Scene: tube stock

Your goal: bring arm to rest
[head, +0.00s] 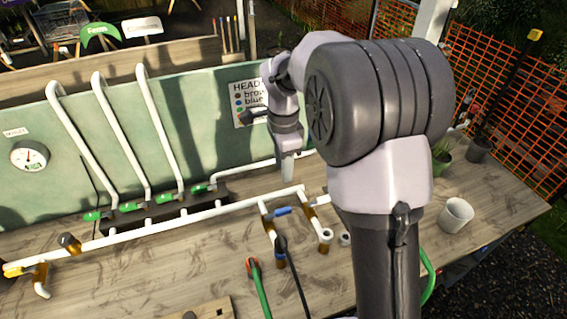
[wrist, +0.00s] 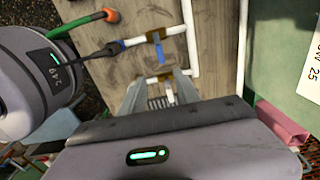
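My arm rises from the front right of the bench in the head view and bends over toward the back. My gripper (head: 287,176) points down near the green backboard, above the bench behind the white pipe run. In the wrist view, the fingers of my gripper (wrist: 160,82) stand apart, with no held object visible between them. White pipe (wrist: 169,92) shows beyond the fingers, apparently below them. The large arm joint hides part of the bench's right side.
White pipes (head: 170,226) with green valves cross the wooden bench (head: 180,265). A blue-handled valve (head: 283,211), a green hose (head: 262,290) and a black cable lie nearer. A white cup (head: 456,215) and potted plants stand at right. A sign (head: 246,103) hangs on the backboard (head: 205,115).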

